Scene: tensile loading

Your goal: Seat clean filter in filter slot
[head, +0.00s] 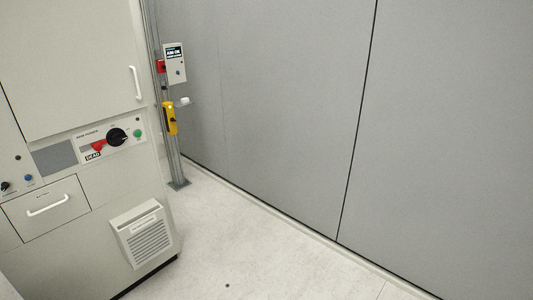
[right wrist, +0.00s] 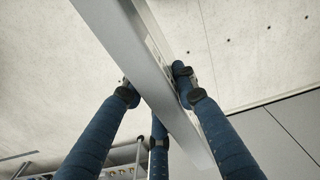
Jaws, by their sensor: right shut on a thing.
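My right gripper (right wrist: 155,85) has dark blue fingers and is shut on a long, flat, grey piece that appears to be the clean filter (right wrist: 120,40). The filter is seen nearly edge-on and runs diagonally from upper left to lower right between the fingers. A row of small marks or openings runs along its right side. In the head view, a white louvred housing (head: 150,240) with a small label at its top sits low on the cabinet front. It may be the filter slot; the label is too small to read. Neither gripper shows in the head view.
The beige cabinet (head: 70,60) has a switch panel (head: 112,138) and a drawer (head: 45,212). A post (head: 172,150) beside it carries a control box (head: 175,63) and a yellow device (head: 170,117). Grey wall panels (head: 290,100) stand behind. The floor (head: 260,250) right of the cabinet is clear.

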